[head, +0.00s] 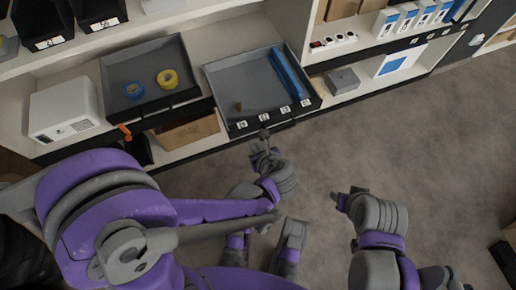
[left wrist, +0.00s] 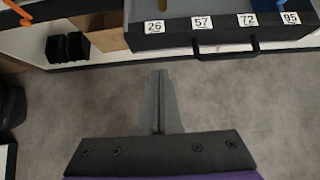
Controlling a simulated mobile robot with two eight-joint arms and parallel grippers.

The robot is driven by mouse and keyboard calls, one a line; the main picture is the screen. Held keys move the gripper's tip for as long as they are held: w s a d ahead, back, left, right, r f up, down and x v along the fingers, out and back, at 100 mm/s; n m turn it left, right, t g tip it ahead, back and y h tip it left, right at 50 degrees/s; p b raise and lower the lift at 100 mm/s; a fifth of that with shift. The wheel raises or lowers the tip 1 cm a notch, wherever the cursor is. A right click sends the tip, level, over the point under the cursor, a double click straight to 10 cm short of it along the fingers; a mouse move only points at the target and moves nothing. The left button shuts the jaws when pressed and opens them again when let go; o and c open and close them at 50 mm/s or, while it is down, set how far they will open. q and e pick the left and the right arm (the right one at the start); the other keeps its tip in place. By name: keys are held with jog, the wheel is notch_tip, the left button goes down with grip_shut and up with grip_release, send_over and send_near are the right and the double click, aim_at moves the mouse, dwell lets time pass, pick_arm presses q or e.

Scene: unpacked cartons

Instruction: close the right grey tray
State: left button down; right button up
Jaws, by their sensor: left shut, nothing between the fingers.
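The right grey tray (head: 222,85) stands pulled out of the shelf unit, its black front jutting over the floor. It holds a blue bar and a small brass-coloured piece. In the left wrist view its front (left wrist: 222,38) shows labels 26, 57, 72 and 95 and a dark handle (left wrist: 226,49). My left gripper (head: 263,138) is just in front of the tray's front. In the left wrist view its fingers (left wrist: 160,75) are shut and empty, pointing at the front with a gap in the picture. My right gripper (head: 340,199) is over the floor, away from the tray; its opening is unclear.
A cardboard box (head: 187,134) is below. The shelf with a grey box (head: 342,80) is on the right. The carpet in front is clear.

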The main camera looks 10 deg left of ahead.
pick_arm(q)
jog(key=w+a+f, duration=0.1)
jog(key=w+a+f+b, duration=0.1)
jog(key=w, duration=0.1)
jog(key=w+a+f, duration=0.1)
jog(key=w, duration=0.1)
jog(key=shift+a, duration=0.25)
jog(key=shift+w+a, duration=0.25)
jog(key=shift+w, duration=0.2)
jog(key=w+a, duration=0.4)
jog(key=w, duration=0.1)
jog(key=w+a+b, duration=0.1)
jog(key=w+a, duration=0.3)
jog(key=w, duration=0.2)
jog(key=w+a, duration=0.4)
jog(key=w, duration=0.2)
jog(key=shift+w, duration=0.25)
jog(key=shift+w+a+r, duration=0.1)
jog(key=shift+w+a, duration=0.35)
jog(key=shift+w, duration=0.3)
